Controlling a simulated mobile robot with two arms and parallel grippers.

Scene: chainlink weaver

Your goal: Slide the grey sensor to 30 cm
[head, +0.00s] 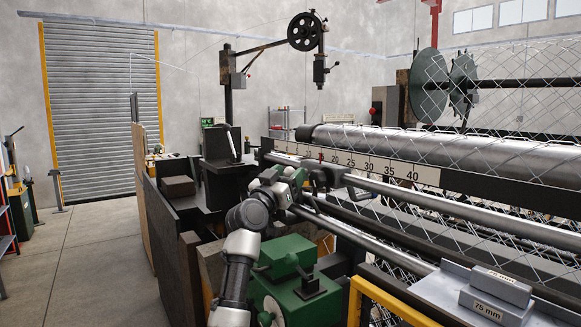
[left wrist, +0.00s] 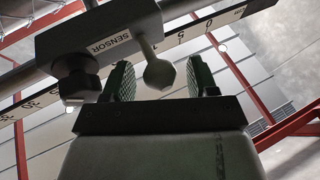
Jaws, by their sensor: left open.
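The grey sensor (left wrist: 100,42) is a dark grey block on a rail, with a white SENSOR label, in the left wrist view. A round ball knob (left wrist: 158,73) hangs from it on a short stem. My left gripper (left wrist: 160,80) is open, with one ribbed finger on each side of the knob; I see a gap at each side. In the head view my left gripper (head: 298,177) is at the left side of the sensor (head: 327,174), below the ruler (head: 340,159). The ruler is numbered up to 40; the sensor's exact reading cannot be told. My right gripper is not in view.
Long steel rollers (head: 450,153) and wire mesh run off to the right. A green machine block (head: 290,280) stands below my left arm. Grey blocks marked 75 mm (head: 490,307) lie on a metal shelf at lower right. Open floor (head: 95,255) is at left.

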